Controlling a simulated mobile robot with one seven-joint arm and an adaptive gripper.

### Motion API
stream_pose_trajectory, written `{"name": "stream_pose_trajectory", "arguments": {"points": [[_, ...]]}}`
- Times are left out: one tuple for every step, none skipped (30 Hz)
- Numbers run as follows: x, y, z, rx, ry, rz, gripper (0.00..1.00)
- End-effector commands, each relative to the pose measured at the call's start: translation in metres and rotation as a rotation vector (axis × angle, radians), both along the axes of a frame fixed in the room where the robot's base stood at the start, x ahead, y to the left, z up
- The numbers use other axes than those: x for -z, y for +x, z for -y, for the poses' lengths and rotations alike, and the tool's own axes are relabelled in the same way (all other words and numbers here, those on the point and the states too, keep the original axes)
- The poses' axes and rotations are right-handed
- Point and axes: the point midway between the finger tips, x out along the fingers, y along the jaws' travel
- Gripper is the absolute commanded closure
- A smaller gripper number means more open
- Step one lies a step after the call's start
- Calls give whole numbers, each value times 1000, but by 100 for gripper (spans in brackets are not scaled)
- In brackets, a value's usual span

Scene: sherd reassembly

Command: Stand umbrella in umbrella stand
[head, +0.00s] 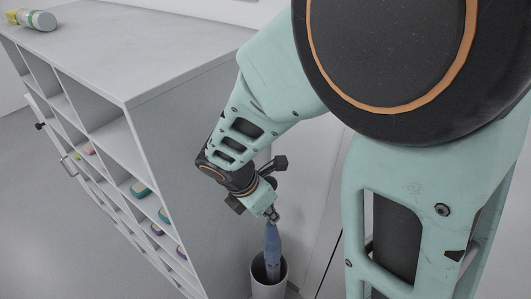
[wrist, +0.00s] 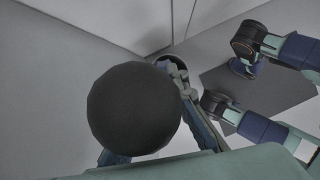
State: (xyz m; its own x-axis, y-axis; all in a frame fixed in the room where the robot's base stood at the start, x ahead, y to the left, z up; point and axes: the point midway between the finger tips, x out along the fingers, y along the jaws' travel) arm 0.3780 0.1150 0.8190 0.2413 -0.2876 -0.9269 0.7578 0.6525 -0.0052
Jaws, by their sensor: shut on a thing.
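A pale round umbrella stand (head: 269,292) is on the floor directly below. In the wrist view a large dark round shape (wrist: 133,108) fills the middle between the fingers, probably the umbrella's top end. Part of the stand's rim (wrist: 172,58) shows behind it.
A grey shelf unit (head: 190,180) with many compartments stands close on the left of the stand. Small coloured items lie in some compartments, and a bottle (head: 38,20) lies on its top. A pale wall is behind the stand. Open floor (head: 40,200) lies left of the shelf.

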Motion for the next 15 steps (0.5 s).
{"name": "stream_pose_trajectory", "arguments": {"points": [[7,0,0,0,0,0,100],[10,0,0,0,0,0,100],[13,0,0,1,0,0,100],[15,0,0,1,1,1,100],[18,0,0,0,1,1,100],[21,0,0,0,1,1,100],[23,0,0,0,1,1,100],[25,0,0,-1,0,0,100],[27,0,0,-1,0,0,100],[29,0,0,-1,0,0,100],[31,0,0,-1,0,0,100],[32,0,0,-1,0,0,100],[33,0,0,-2,0,0,100],[34,0,0,-2,0,0,100],[35,0,0,-2,0,0,100]]}}
